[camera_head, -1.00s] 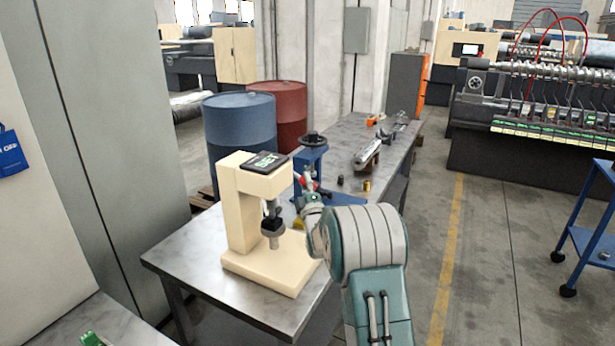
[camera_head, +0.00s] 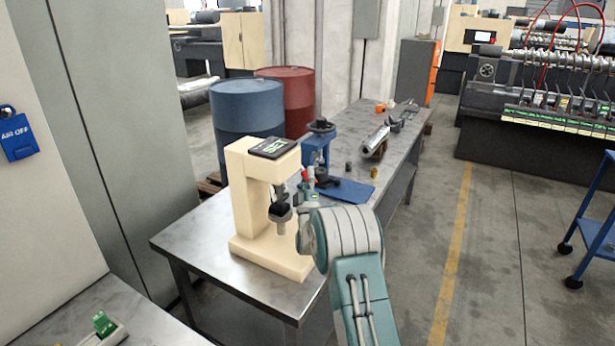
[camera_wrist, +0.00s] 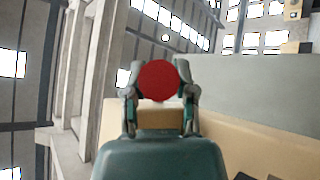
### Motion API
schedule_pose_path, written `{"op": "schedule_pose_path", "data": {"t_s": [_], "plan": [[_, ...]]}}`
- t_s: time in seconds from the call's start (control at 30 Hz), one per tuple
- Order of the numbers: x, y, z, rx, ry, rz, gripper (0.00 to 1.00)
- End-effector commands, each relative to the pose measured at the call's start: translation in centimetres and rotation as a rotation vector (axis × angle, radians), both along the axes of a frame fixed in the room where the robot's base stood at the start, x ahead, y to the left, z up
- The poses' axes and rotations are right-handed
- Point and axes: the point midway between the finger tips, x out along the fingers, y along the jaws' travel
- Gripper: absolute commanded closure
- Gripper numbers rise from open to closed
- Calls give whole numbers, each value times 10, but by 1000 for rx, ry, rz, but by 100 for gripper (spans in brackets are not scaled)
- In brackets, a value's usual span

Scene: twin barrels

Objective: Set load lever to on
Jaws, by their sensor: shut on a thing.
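A cream bench machine (camera_head: 250,200) stands on the near end of the metal table, with a dark green-lettered display (camera_head: 273,148) on top. The load lever's red round knob (camera_wrist: 159,80) sits between my fingers in the wrist view. A small red bit (camera_head: 305,175) shows beside the machine's right side in the head view. My gripper (camera_wrist: 159,88) is shut on the knob, one finger on each side. In the head view my gripper (camera_head: 307,188) is small and partly hidden by my own arm. The lever's shaft is hidden, so its position cannot be told.
A blue press with a handwheel (camera_head: 320,126) stands just behind the machine on the metal table (camera_head: 190,240). Blue (camera_head: 247,110) and red (camera_head: 288,95) barrels stand behind. A blue "AIR OFF" tag (camera_head: 18,138) hangs at left.

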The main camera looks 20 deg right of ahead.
Motion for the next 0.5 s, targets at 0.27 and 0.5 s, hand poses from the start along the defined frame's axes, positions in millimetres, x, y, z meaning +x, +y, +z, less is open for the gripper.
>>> {"op": "schedule_pose_path", "data": {"t_s": [0.27, 0.5], "plan": [[0, -1, -4, 2, 9, -2, 29], [0, 0, -2, 1, 5, 0, 29]]}}
